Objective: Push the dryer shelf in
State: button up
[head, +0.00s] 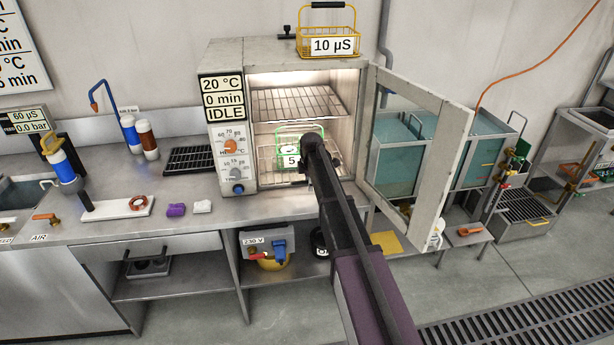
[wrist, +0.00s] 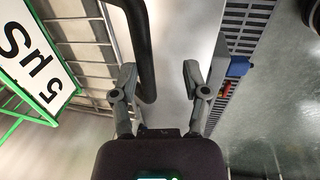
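The dryer (head: 226,75) stands open on the bench, its glazed door (head: 440,165) swung out to the right. Inside are an upper wire shelf (head: 300,103) and a lower wire shelf (head: 266,176). A green-framed basket (head: 279,133) with a "5 µS" label is at the lower shelf; the basket also shows at left in the wrist view (wrist: 22,118). My gripper (wrist: 158,72) is open. A dark curved bar (wrist: 140,35), perhaps a shelf handle, reaches down beside its left finger; contact is unclear. Wire-shelf bars (wrist: 88,35) lie left of it. In the head view my arm hides the gripper and part of the lower shelf.
A yellow basket labelled "10 µS" (head: 302,43) sits on top of the dryer. The open door stands close to the right of my arm. A floor grating (head: 520,312) is at lower right.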

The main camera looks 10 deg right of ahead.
jog(key=s, duration=0.7)
notch_tip(320, 180, up, 14)
jog(key=s+p, duration=0.2)
jog(key=p, duration=1.1)
jog(key=shift+s+a+f, duration=0.2)
jog(key=shift+s+a, duration=0.05)
jog(key=shift+s, duration=0.1)
